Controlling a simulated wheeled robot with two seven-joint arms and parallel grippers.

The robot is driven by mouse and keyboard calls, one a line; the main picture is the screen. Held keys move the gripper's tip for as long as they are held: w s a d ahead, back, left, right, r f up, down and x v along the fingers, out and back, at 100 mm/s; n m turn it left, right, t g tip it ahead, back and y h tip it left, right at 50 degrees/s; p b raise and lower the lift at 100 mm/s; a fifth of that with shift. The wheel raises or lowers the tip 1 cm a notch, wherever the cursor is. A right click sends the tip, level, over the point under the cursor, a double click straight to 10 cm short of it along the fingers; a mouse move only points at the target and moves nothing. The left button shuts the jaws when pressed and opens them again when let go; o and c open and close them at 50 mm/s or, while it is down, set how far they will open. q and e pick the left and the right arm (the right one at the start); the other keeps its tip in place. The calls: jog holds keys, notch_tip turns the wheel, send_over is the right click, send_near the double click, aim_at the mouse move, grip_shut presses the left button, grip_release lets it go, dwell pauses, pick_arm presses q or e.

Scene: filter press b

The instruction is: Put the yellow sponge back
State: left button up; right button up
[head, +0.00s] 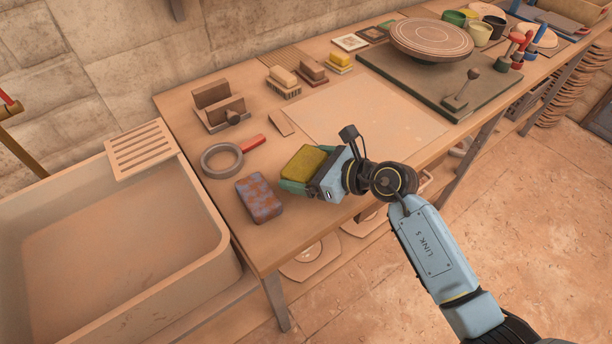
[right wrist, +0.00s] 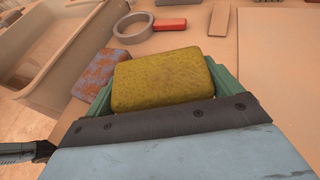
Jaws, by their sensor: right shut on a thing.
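The yellow sponge (head: 305,163) is a rounded olive-yellow block. My right gripper (head: 299,176) is shut on it, with green fingers on both sides, over the front edge of the table. In the right wrist view the sponge (right wrist: 162,80) fills the space between the fingers; whether it touches the tabletop I cannot tell. A mottled rust and blue-grey sponge-like block (head: 259,198) lies on the table to the left of the gripper. It also shows in the right wrist view (right wrist: 98,70).
A grey ring of tape (head: 221,160) and a red block (head: 253,142) lie behind the mottled block. A large basin (head: 210,225) with a slatted board (head: 140,148) stands at left. Brushes (head: 284,80), a pale board (head: 368,112) and a turntable (head: 432,38) stand farther back.

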notch_tip(320, 180, down, 2)
jog(key=shift+f, duration=0.25)
pick_arm(q)
jog(key=shift+a+f, duration=0.2)
jog(key=shift+a, duration=0.3)
jog(key=shift+a+f, duration=0.15)
jog(key=shift+a, duration=0.3)
jog(key=shift+s+d+b, duration=0.1)
jog(key=shift+b, duration=0.2)
pick_arm(e)
jog(key=shift+f, duration=0.1)
jog(key=shift+f, duration=0.15)
jog(key=o, duration=0.7)
pick_arm(q)
jog(key=shift+d+f, duration=0.1)
